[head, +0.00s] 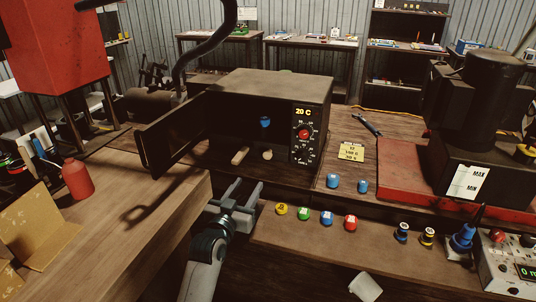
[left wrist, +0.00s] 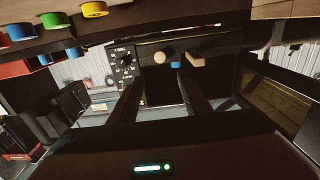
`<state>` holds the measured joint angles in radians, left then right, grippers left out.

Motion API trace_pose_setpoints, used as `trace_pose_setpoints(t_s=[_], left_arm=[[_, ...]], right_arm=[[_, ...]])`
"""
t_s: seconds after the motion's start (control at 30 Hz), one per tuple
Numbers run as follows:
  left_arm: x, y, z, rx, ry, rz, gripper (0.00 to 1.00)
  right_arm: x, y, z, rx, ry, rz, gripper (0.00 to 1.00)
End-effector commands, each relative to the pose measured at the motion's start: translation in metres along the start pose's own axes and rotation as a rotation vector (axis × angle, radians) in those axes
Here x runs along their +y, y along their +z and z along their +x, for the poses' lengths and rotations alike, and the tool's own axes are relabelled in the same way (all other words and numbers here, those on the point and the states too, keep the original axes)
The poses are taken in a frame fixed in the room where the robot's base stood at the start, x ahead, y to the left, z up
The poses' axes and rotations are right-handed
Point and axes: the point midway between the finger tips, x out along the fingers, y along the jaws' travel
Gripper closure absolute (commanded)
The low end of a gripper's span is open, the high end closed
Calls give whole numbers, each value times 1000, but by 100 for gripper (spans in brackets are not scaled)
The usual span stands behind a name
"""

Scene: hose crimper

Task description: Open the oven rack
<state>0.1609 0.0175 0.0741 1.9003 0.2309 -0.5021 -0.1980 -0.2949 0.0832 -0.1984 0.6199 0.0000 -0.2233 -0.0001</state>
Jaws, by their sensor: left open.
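The oven (head: 270,86) is a dark box on the bench in the head view, with a dial and a "20 C" display on its right front. Its door (head: 172,133) stands open, swung to the left. Inside the dark opening are a blue piece (head: 265,122), a tan elongated piece (head: 240,155) and a tan round piece (head: 267,155). I cannot clearly make out the rack in the shadow. My left gripper (head: 241,192) is open and empty, just in front of and below the opening. In the left wrist view its fingers (left wrist: 158,88) point toward the oven interior. My right gripper is out of view.
Coloured caps (head: 304,213) line the bench's front edge, right of my left gripper. Two blue caps (head: 333,181) and a yellow label (head: 351,151) lie right of the oven. A black machine on a red base (head: 400,170) stands further right. A red bottle (head: 77,178) stands left.

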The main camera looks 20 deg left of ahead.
Motion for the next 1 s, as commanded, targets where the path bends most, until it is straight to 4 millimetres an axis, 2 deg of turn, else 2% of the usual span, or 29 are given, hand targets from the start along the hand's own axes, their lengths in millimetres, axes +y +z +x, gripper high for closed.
trace_pose_setpoints(t_s=[0.33,0.57,0.77,1.0], left_arm=[[0,0,0,0,0,0,56],[0,-1,10,1,0,-1,56],[0,-2,34,0,0,-1,56],[0,-2,71,-1,0,-1,56]], right_arm=[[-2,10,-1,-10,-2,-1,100],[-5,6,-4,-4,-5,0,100],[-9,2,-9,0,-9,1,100],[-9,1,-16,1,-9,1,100]])
